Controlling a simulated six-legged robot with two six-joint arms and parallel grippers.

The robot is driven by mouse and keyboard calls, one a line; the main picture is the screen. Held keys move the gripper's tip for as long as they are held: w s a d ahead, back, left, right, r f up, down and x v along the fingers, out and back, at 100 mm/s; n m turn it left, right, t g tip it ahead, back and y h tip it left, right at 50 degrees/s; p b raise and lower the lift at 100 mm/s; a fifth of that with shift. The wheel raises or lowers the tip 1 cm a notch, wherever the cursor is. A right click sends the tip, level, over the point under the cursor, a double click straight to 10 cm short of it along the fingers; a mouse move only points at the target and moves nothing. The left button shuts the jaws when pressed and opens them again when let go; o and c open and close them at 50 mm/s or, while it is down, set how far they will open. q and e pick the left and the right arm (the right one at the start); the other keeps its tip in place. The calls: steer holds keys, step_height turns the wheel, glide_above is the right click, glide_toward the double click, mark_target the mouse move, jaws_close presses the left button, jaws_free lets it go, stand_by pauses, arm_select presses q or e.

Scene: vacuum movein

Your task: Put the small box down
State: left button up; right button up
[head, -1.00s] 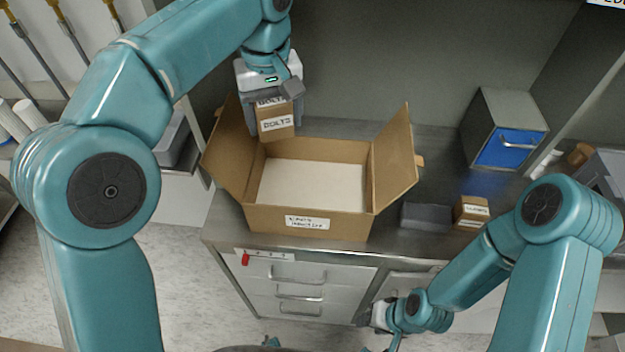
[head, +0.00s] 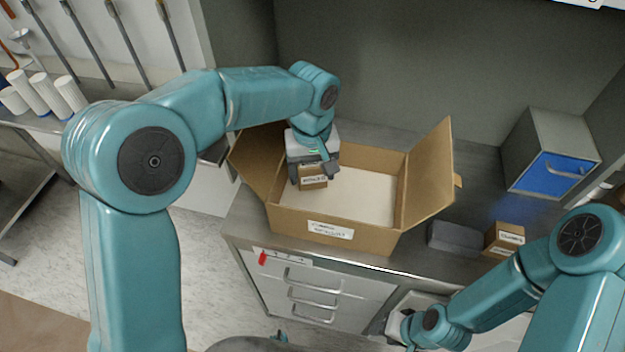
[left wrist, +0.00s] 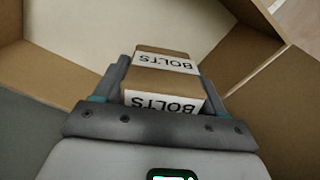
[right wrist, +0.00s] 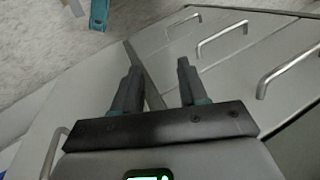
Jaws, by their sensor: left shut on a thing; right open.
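The small brown box (head: 313,183) has white labels and is held in my left gripper (head: 314,172). In the left wrist view the box (left wrist: 163,80) shows "BOLTS" on two faces, between the two fingers. My left gripper is shut on it, over the left part of the large open carton (head: 290,222). Whether the small box touches the carton floor I cannot tell. The carton's pale floor (head: 360,195) is otherwise bare. My right gripper (right wrist: 158,75) is open and empty, low in front of the cabinet drawers.
The carton's flaps stand open, the right one (head: 428,175) tilted outward. Right of it on the counter are a grey block (head: 455,237), another small labelled box (head: 504,238) and a grey cabinet with a blue drawer (head: 555,170). White drawers (head: 315,292) are below.

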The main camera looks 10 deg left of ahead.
mark_target(313, 183)
arm_select(q)
step_height(313, 183, down, 4)
steer(key=shift+r, duration=0.1)
steer(key=shift+d+f, duration=0.1)
steer(key=shift+f, duration=0.1)
steer(key=shift+f, duration=0.1)
steer(key=o, duration=1.2)
step_height(313, 183, up, 12)
steer(key=shift+r, duration=0.25)
